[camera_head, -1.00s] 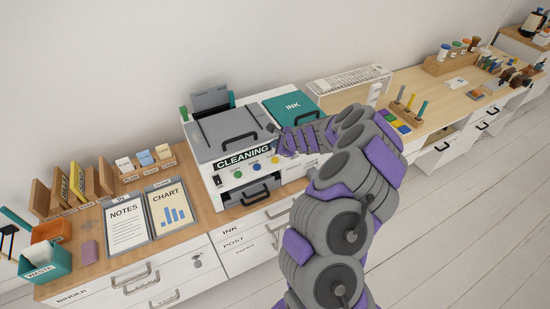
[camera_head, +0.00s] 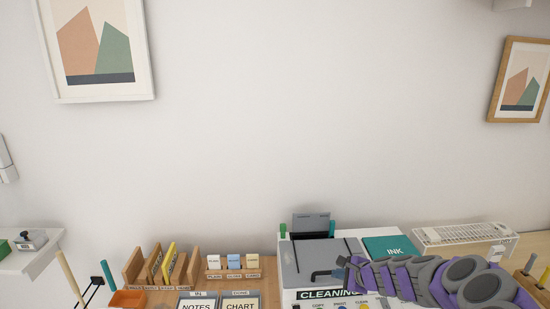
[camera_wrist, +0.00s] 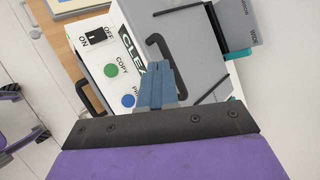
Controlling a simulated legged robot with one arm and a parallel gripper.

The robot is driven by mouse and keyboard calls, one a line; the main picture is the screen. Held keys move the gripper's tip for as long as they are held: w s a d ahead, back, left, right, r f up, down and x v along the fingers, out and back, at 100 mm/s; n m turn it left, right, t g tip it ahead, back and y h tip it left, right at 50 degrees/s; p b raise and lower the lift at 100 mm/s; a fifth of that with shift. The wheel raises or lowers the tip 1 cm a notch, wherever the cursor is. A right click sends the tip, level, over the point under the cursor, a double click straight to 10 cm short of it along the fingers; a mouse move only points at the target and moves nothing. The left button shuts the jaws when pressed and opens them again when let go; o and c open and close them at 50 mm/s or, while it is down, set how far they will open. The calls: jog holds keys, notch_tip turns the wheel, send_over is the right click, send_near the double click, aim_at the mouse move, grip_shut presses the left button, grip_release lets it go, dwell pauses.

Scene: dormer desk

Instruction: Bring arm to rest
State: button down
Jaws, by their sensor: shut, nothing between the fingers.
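My gripper (camera_head: 346,263) is at the end of my purple and grey arm, which reaches in from the lower right. It is above the front of the printer (camera_head: 288,262), near the dark handle on the grey lid. In the wrist view the two blue-grey fingers (camera_wrist: 157,80) are together, with nothing between them. They point at the printer's lid and label side, close to the black handle (camera_wrist: 158,48). I cannot tell whether they touch it. The green COPY button (camera_wrist: 111,69) and the blue button (camera_wrist: 128,101) show beside the fingers.
A teal INK lid (camera_head: 392,246) and a white rack (camera_head: 465,235) are to the right. Framed pictures (camera_head: 98,45) hang on the wall. The space above the desk is clear.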

jog(key=s+a+r+n+g+y, duration=0.25)
jog(key=s+a+r+n, duration=0.55)
jog(key=a, duration=0.5)
jog(key=s+a+r+n+g, duration=0.2)
jog(key=s, duration=0.4)
jog(key=s+a+r+n+g, duration=0.1)
jog(key=s+a+r+n, duration=0.2)
jog(key=s, duration=0.3)
jog(key=s+d+f+n+g+h, duration=0.1)
jog(key=s+d+n+g+h, duration=0.1)
jog(key=s, duration=1.2)
jog(key=s+d+n+g+h, duration=0.2)
jog(key=s+d+n+h, duration=0.2)
jog(key=s+d, duration=0.4)
jog(key=s+h, duration=0.1)
jog(key=s, duration=0.5)
jog(key=shift+s+d+f+g+h, duration=0.15)
jog(key=shift+s+f+g+h, duration=0.15)
jog(key=shift+f+g+h, duration=0.05)
